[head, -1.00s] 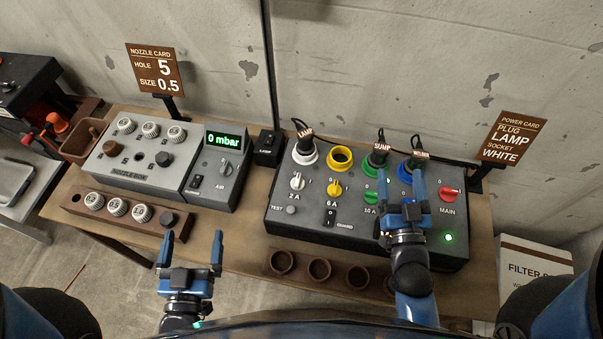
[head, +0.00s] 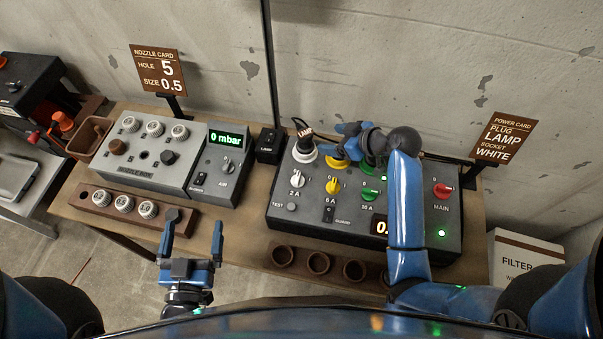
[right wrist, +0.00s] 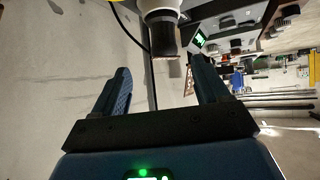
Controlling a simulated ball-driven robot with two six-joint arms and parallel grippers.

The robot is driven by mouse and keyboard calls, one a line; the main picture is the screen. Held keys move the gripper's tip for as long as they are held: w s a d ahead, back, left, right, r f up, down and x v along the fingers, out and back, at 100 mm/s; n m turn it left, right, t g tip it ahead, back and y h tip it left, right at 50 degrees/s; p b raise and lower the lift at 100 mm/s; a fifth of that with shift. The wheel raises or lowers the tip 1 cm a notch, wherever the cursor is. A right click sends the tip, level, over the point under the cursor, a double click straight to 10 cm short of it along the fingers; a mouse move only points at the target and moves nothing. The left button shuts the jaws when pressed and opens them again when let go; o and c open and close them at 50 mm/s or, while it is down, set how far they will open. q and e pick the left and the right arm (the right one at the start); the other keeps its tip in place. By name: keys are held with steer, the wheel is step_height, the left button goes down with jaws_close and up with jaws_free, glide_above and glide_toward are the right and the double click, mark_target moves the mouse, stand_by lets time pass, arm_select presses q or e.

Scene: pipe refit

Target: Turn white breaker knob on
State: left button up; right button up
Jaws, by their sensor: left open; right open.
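The white breaker knob (head: 297,180) sits on the dark power box (head: 283,215), above the "2 A" label. Its exact pointer direction is too small to tell. Above it, the black lamp plug (head: 304,138) stands in the white socket (head: 305,155). My right gripper (head: 342,138) is open and empty, pointing left over the yellow socket area, right of the lamp plug. In the right wrist view the plug (right wrist: 164,40) shows ahead between the open fingers, not gripped. My left gripper (head: 194,232) is open and empty in front of the table.
Yellow (head: 333,186), green and red knobs (head: 441,191) share the box. My right arm hides the blue area and part of a display. A power card (head: 502,137) reads "PLUG LAMP SOCKET WHITE". The nozzle box (head: 150,160) stands left. Brown cups (head: 318,263) line the front.

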mark_target(298, 177)
steer(key=s+a+f+n+g, duration=0.2)
steer(key=s+f+n+g, duration=0.1)
steer(key=s+n+g, duration=0.3)
steer(key=shift+m+t+y, duration=0.4)
steer(key=shift+m+t, duration=0.3)
steer(key=shift+t, duration=0.1)
steer(key=x, duration=0.3)
steer(key=p+x, duration=0.1)
steer(key=x, duration=0.3)
steer(key=p+x, duration=0.1)
steer(key=x, duration=0.2)
steer(key=shift+s+a+f, duration=0.1)
steer(key=shift+s+f, duration=0.15)
steer(key=shift+s, duration=0.1)
steer(key=c, duration=1.1)
steer(key=shift+o, duration=0.2)
